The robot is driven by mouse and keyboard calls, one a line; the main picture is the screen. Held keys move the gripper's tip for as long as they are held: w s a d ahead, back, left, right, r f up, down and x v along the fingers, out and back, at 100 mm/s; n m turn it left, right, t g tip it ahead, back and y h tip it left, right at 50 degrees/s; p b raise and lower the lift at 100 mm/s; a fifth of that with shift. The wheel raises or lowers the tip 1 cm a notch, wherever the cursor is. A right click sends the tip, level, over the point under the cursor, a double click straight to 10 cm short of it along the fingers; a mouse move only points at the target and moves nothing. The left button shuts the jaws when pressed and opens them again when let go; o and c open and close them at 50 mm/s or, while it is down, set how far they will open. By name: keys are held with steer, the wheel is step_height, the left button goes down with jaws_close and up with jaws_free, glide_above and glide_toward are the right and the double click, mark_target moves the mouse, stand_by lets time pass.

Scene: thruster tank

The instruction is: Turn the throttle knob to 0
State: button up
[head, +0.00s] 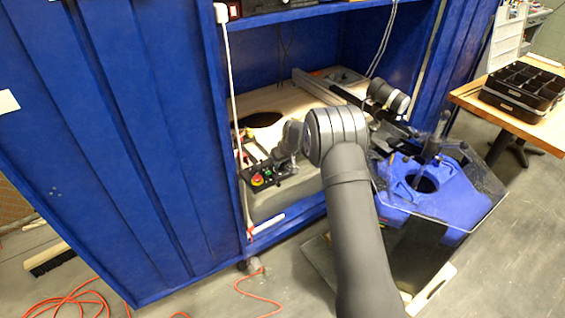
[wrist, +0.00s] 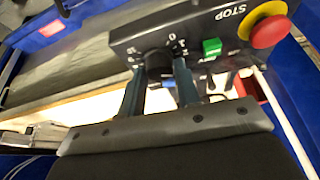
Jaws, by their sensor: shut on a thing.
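The throttle knob (wrist: 157,61) is black and round, on the face of a dark control box (wrist: 215,22). White scale marks and a "0" print sit around it in the wrist view. My gripper (wrist: 159,72) has one finger on each side of the knob and is shut on it. Which mark the knob points to cannot be made out. In the head view, the control box (head: 258,180) is at the left end of the tank, with my gripper (head: 276,165) reaching it from the right. The knob is too small to tell there.
A green button (wrist: 212,46) and a red stop button (wrist: 269,32) on yellow sit right of the knob. A blue cabinet (head: 150,110) surrounds the tank. A blue part (head: 455,175) under a clear panel stands at right. Red cable (head: 75,300) lies on the floor.

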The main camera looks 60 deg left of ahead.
steer(key=n+g, duration=0.1)
steer(key=n, duration=0.2)
steer(key=n+g, duration=0.1)
steer(key=n, duration=0.3)
steer(key=shift+w+g+h, duration=0.2)
steer(key=shift+g+h, duration=0.1)
steer(key=shift+g, duration=0.1)
steer(key=n+g+h, duration=0.1)
steer(key=n, duration=0.2)
steer(key=shift+a+n, duration=0.1)
steer(key=shift+n, duration=0.3)
steer(key=shift+n+g+h, duration=0.4)
steer(key=shift+n+h, duration=0.2)
steer(key=shift+n, duration=1.2)
steer(key=shift+f, duration=0.1)
steer(key=o, duration=1)
steer(key=shift+a, duration=0.1)
steer(key=shift+w, duration=0.1)
steer(key=v, duration=1.7)
steer(key=shift+r, duration=0.25)
